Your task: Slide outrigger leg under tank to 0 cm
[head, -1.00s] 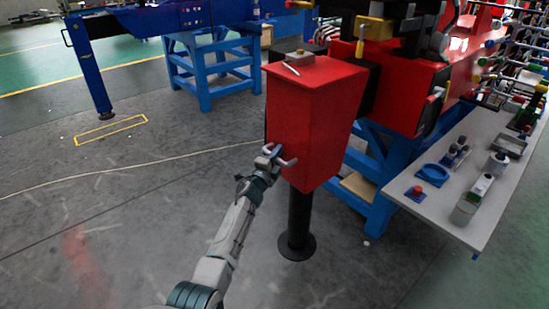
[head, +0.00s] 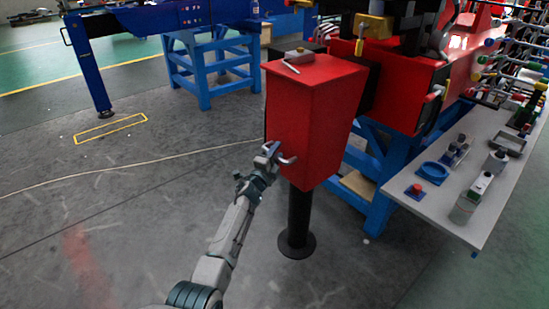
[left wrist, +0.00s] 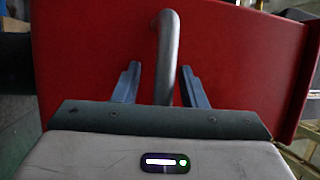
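The outrigger leg shows in the head view as a red tapered box (head: 308,115) on a black post (head: 298,215) with a round foot on the floor. A grey bar handle (head: 288,160) sticks out of its near face. My left gripper (head: 275,153) is at this handle. In the left wrist view my left gripper (left wrist: 160,70) has its two fingers apart, with the curved handle (left wrist: 168,45) between them. A gap shows at the left finger; the right finger is close to the bar. My right gripper is not in view.
Behind the box stand red crane parts (head: 405,90) on a blue stand (head: 385,165). A pale cable (head: 120,172) lies on the floor.

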